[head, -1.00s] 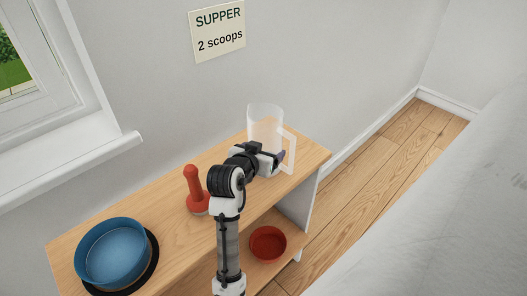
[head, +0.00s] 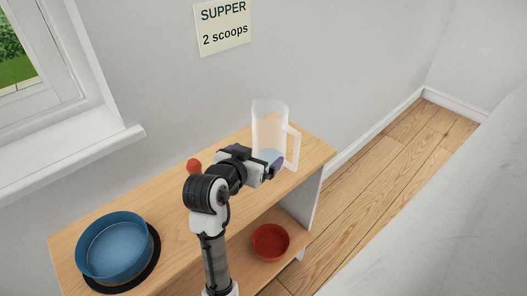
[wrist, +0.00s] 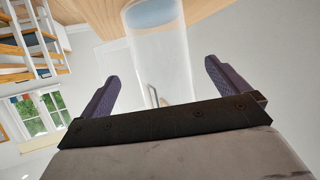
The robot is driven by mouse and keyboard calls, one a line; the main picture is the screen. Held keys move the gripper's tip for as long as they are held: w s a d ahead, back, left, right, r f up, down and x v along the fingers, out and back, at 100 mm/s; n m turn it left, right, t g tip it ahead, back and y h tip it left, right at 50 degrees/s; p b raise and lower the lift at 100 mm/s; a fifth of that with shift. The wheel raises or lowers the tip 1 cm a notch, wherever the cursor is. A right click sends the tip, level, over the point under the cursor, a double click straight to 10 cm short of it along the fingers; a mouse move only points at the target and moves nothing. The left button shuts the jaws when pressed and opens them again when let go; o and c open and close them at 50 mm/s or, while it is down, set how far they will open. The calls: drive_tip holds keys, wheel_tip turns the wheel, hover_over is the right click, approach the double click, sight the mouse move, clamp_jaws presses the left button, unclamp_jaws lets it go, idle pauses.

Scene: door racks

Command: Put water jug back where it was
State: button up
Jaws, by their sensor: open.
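The water jug (head: 268,124) is a clear, frosted pitcher with a white handle on its right side and some bluish water low inside. It stands upright on the right part of the wooden shelf top (head: 185,215). My gripper (head: 274,164) is in front of the jug, low by its base and handle. In the wrist view the jug (wrist: 160,60) shows beyond and between the two spread purple fingers of my gripper (wrist: 160,85). The fingers are open and hold nothing. Whether a finger touches the jug cannot be told.
A blue bowl (head: 112,246) sits on a black round mat at the shelf's left. A red object (head: 194,167) is partly hidden behind my arm. A red bowl (head: 270,242) is on the lower shelf. A wall note (head: 223,27) reads "SUPPER 2 scoops". Floor lies clear at right.

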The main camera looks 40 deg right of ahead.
drive_tip(key=shift+v, duration=1.9)
